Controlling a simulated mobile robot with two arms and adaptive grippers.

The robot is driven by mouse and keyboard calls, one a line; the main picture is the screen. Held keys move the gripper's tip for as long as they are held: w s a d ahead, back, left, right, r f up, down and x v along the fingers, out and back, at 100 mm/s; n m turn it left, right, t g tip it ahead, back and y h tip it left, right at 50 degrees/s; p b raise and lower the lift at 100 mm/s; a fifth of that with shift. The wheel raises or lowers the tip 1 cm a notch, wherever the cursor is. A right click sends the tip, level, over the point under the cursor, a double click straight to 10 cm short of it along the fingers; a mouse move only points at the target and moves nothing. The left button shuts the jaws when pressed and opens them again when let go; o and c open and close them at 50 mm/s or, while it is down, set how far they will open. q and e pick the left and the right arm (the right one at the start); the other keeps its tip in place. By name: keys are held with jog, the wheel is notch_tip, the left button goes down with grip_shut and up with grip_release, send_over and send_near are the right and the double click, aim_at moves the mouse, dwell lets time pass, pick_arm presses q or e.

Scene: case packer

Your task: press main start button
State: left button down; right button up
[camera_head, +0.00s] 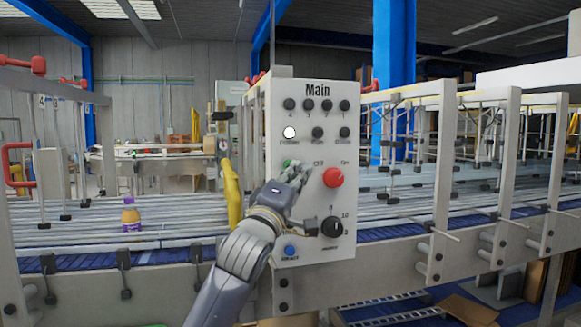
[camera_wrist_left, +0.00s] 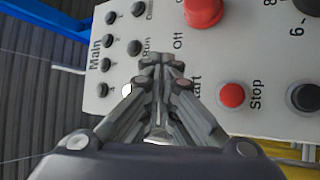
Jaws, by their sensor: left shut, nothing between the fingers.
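The white control panel (camera_head: 352,265) marked "Main" stands upright in front of me. A green button (camera_head: 287,163) shows at its left, partly covered by my left gripper (camera_head: 302,168). In the left wrist view, the fingers of my left gripper (camera_wrist_left: 164,62) are together and empty, pointing at the panel (camera_wrist_left: 268,50). They hide the start button there and part of its "Start" label. A red button (camera_wrist_left: 232,95) marked "Stop" is beside the fingers. I cannot tell whether the fingertips touch the panel. My right gripper is not in view.
A red rotary knob (camera_head: 333,177) marked Off/On, a black dial (camera_head: 331,227) and a blue button (camera_head: 290,250) are on the panel. A white lamp (camera_head: 289,132) is lit above. Conveyor rails flank the panel.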

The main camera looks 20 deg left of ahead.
pick_arm(q)
jog(key=shift+w+a, duration=0.1)
dwell(0.3)
jog(key=shift+w+a, duration=0.15)
jog(key=shift+w, duration=0.1)
jog(key=shift+w+a+p, duration=0.3)
jog(key=shift+w+p, duration=0.1)
jog(key=shift+p, duration=0.05)
dwell(0.8)
dwell(0.3)
jog(key=shift+s+d, duration=0.5)
jog(key=shift+s, duration=0.25)
jog(key=s+d, duration=0.2)
jog(key=s, duration=0.2)
jog(key=shift+s+d, duration=0.1)
jog(key=shift+d, duration=0.3)
dwell(0.5)
